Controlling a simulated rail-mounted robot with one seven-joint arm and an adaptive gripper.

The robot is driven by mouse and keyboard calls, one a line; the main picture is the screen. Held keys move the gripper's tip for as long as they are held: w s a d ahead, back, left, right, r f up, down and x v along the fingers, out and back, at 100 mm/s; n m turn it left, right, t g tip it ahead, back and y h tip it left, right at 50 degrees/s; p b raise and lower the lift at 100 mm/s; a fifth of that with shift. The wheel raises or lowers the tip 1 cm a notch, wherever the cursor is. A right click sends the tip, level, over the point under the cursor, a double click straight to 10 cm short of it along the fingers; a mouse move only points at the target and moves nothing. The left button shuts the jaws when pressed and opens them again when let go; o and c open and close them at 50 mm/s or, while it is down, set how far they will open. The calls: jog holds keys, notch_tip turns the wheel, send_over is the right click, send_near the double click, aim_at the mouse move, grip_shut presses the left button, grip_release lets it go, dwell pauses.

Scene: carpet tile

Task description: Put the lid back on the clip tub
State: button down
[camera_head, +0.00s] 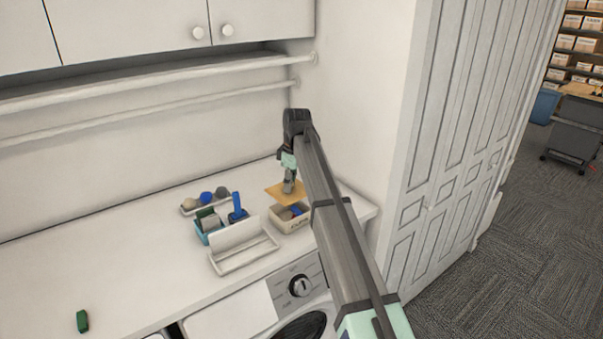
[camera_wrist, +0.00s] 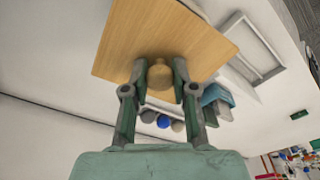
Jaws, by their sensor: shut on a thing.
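The lid (camera_head: 279,193) is a flat tan wooden board with a round knob. My gripper (camera_head: 289,187) is shut on that knob, above the back of the counter. In the wrist view the knob (camera_wrist: 160,75) sits between the fingers (camera_wrist: 160,80), with the lid (camera_wrist: 135,35) spread beyond them. The clip tub (camera_head: 291,225) appears to be the small pale open box with blue and brownish contents, below the lid in the head view. The lid appears raised and apart from it; the exact gap is unclear. The tub cannot be made out in the wrist view.
Left of the tub are a white tray with an upright back (camera_head: 245,260), a blue bin (camera_head: 203,237), a blue upright item (camera_head: 237,210) and a shallow tray with balls (camera_head: 187,211). A green block (camera_head: 82,321) lies far left. A wall stands close on the right.

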jog(key=shift+w, duration=0.15)
jog(key=shift+a+f+b, duration=0.1)
jog(key=shift+f+b, duration=0.2)
jog(key=shift+f, duration=0.2)
jog(key=shift+f+b, duration=0.85)
jog(key=shift+f, duration=1.8)
jog(key=shift+f, duration=0.2)
dwell(0.5)
jog(key=shift+c, duration=1.8)
grip_release()
jog(key=shift+r, duration=0.1)
